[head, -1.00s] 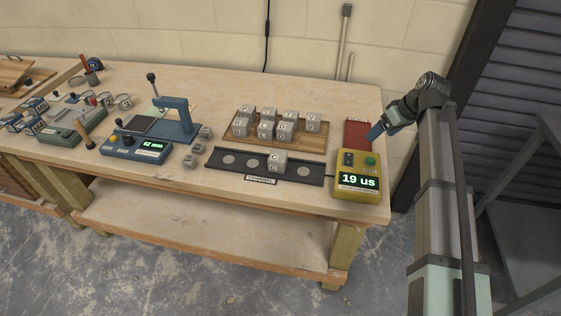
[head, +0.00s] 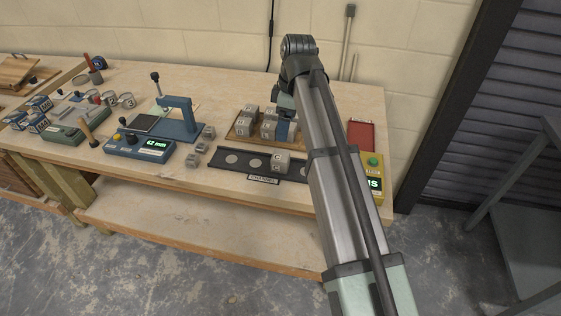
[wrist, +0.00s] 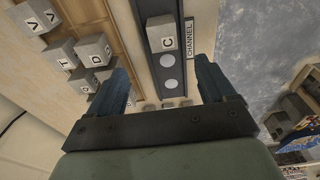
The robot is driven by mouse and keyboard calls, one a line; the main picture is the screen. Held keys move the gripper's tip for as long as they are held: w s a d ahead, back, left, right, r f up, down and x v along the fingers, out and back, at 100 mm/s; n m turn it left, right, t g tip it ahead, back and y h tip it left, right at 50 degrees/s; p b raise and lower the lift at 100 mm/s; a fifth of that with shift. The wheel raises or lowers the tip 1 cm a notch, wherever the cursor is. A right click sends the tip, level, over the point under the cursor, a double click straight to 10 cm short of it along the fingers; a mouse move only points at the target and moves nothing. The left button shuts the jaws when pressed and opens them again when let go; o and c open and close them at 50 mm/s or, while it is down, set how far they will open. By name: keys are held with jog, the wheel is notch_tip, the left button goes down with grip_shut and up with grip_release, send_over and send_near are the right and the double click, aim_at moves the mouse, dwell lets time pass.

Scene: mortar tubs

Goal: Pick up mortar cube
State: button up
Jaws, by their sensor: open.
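Several grey lettered mortar cubes (head: 250,112) stand on a wooden tray (head: 236,136) at the back of the bench. My arm hides part of this group. In the wrist view cubes marked T (wrist: 62,53), D (wrist: 93,48) and V (wrist: 35,17) show at the left. One cube marked C (head: 281,162) sits on the black channel rail (head: 232,151); it also shows in the wrist view (wrist: 162,34), ahead of the fingers. My gripper (head: 287,119) is open and empty over the right part of the tray. Its blue fingers (wrist: 162,68) stand apart with nothing between them.
A yellow meter (head: 374,168), partly behind my arm, and a red pad (head: 361,135) lie at the right. A blue press (head: 178,118) with a readout box (head: 140,147) stands to the left. Small grey blocks (head: 200,147) lie between press and rail. The front bench strip is clear.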

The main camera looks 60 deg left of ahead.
aim_at(281, 155)
jog(key=f, duration=0.8)
jog(key=shift+s+a, duration=0.3)
jog(key=shift+s, duration=0.05)
jog(key=shift+s+f, duration=0.2)
jog(key=shift+f, duration=1.1)
jog(key=shift+s+f, duration=0.15)
jog(key=shift+f, duration=1.1)
jog(key=c, duration=1.4)
jog(key=shift+o, duration=0.2)
jog(key=shift+r, duration=0.15)
